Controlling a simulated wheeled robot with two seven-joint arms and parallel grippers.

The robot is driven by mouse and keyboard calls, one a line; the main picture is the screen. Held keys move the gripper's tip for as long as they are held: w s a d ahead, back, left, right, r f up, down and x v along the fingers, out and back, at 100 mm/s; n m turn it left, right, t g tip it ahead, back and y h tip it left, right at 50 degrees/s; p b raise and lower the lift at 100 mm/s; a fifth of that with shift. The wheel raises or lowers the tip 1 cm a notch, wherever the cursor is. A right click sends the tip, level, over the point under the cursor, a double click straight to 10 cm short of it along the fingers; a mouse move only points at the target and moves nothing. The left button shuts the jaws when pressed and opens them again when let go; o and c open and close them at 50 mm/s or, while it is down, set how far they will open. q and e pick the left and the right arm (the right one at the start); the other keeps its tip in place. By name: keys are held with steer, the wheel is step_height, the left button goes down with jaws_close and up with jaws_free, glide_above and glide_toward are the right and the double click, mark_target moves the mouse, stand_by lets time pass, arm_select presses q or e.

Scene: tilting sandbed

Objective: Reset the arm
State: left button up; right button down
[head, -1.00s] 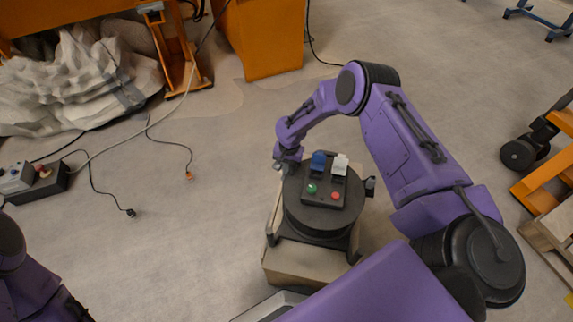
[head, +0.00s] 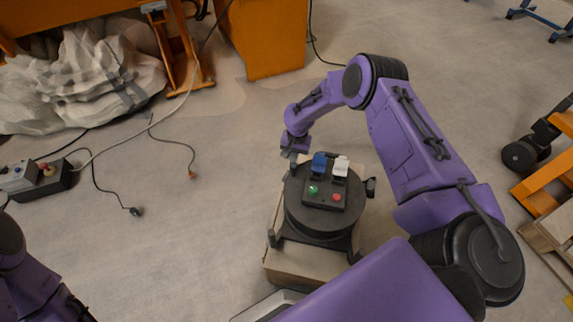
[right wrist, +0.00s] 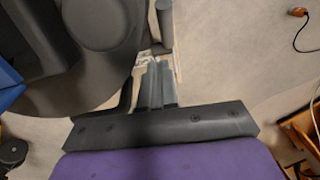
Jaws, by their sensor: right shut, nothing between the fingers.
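My right arm (head: 405,135) is purple and reaches in from the right of the head view, bent at a high elbow. Its gripper (head: 292,158) points down at the left rear edge of a round black control stand. In the right wrist view the gripper (right wrist: 157,75) is shut, its two grey fingers together with nothing between them, beside the black round top. I cannot tell whether it touches the stand. Part of my left arm (head: 35,280) shows at the lower left; its gripper is out of view.
The control stand (head: 320,220) carries a box with blue (head: 319,163) and white (head: 341,166) switches and green (head: 313,190) and red (head: 336,197) buttons. Cables (head: 95,185) lie on the floor at left. An orange cabinet (head: 262,40) stands behind.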

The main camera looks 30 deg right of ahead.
step_height(320, 180, up, 10)
steer(key=p, duration=0.1)
steer(key=shift+s, duration=0.3)
